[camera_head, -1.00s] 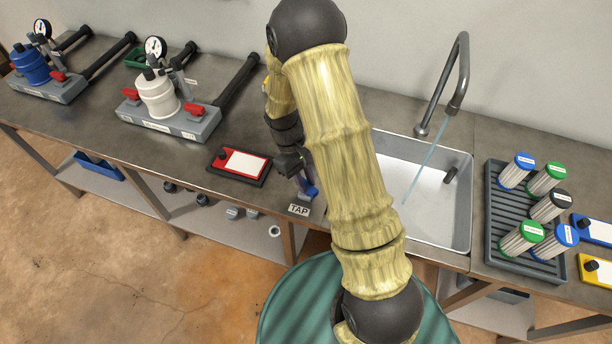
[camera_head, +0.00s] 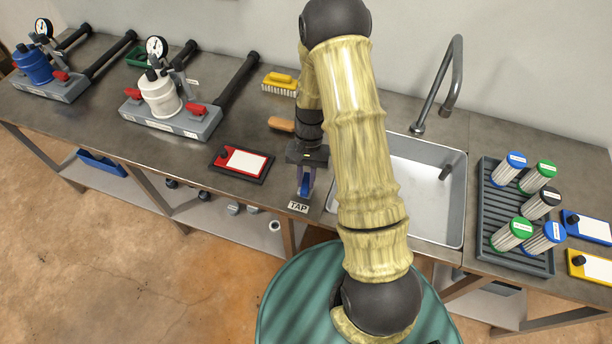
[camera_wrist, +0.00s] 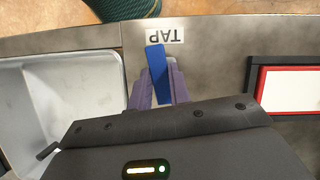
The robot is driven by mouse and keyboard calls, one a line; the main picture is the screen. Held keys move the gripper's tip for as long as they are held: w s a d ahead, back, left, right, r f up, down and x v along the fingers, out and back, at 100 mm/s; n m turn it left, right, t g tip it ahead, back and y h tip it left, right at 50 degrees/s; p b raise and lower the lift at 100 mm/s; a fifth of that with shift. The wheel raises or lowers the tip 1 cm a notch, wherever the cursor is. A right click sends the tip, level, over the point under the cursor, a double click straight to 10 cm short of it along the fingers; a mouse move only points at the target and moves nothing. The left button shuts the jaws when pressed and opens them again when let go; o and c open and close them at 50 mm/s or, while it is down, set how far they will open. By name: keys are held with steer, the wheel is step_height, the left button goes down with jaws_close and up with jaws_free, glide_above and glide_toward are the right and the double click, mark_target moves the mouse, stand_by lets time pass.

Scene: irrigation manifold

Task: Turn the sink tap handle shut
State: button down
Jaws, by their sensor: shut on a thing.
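The blue tap handle (camera_wrist: 157,72) stands beside the TAP label (camera_wrist: 166,34) at the bench's front edge, left of the sink in the head view. In the wrist view it points toward the label. My gripper (camera_head: 306,181) is shut on the handle, with a purple finger on each side of it. The sink (camera_head: 431,192) is a pale metal basin, partly hidden by my arm. The curved spout (camera_head: 457,70) stands behind it, and no water stream shows below its mouth.
A red-framed card (camera_head: 242,161) lies left of the handle. A yellow brush (camera_head: 280,82) and a wooden-backed one (camera_head: 281,124) lie behind. A filter rack (camera_head: 497,255) stands right of the sink. The bench between the white filter unit (camera_head: 160,95) and brushes is mostly clear.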

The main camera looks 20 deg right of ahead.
steer(key=shift+m+t+y, duration=0.3)
steer(key=shift+m+y, duration=0.1)
steer(key=shift+m, duration=0.7)
steer(key=c, duration=1.3)
jaws_free()
steer(key=v, duration=1.7)
steer(key=shift+r+b, duration=0.2)
steer(key=shift+b, duration=0.15)
